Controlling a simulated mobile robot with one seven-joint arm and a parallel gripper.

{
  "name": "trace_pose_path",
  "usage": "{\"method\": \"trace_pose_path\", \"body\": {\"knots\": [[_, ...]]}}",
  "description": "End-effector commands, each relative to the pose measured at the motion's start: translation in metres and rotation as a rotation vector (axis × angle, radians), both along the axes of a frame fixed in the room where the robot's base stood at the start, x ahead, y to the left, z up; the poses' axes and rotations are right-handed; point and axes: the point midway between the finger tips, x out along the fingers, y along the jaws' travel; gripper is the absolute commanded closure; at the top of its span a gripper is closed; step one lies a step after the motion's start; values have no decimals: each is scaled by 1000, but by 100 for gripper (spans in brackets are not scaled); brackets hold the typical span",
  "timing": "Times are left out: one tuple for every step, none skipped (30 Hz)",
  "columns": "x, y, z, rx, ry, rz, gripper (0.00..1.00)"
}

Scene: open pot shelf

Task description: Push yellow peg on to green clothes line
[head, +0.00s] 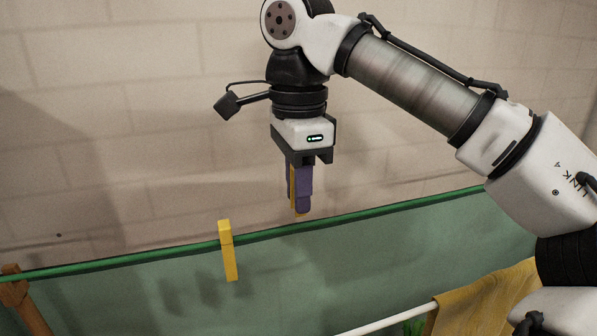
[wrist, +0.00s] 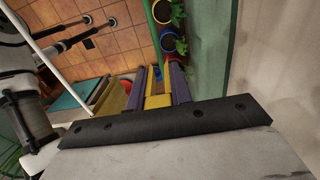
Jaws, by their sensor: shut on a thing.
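My gripper (head: 299,198) has purple fingers and points straight down, above and behind the green clothes line as the head view shows it. It is shut on a yellow peg (head: 292,183), of which only a strip and the lower tip show between the fingers. The wrist view shows this held peg (wrist: 157,101) between both fingers, its two prongs pointing away. The green clothes line (head: 380,209) slants up to the right; the held peg looks apart from it. Another yellow peg (head: 229,255) sits on the line, left of my gripper.
A brown wooden post (head: 27,302) stands at the lower left. A yellow cloth (head: 478,301) hangs by a white rail (head: 390,317) at the lower right. The wrist view shows potted plants (wrist: 167,38) and a tiled floor (wrist: 115,42) below.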

Motion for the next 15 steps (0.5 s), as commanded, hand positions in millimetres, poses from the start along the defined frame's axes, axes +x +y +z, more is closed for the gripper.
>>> {"method": "trace_pose_path", "body": {"knots": [[0,0,-4,0,1,0,100],[0,0,-7,1,1,0,100],[0,0,-12,2,1,1,100],[0,0,-15,2,1,1,100],[0,0,-18,2,1,1,100],[0,0,-21,2,1,1,100],[0,0,-23,2,1,0,100],[0,0,-26,2,1,0,100],[0,0,-29,2,1,0,100],[0,0,-31,2,1,0,100],[0,0,-34,2,1,0,100],[0,0,-37,2,1,0,100],[0,0,-39,2,1,0,100],[0,0,-42,2,1,0,100],[0,0,-45,2,1,0,100]]}}
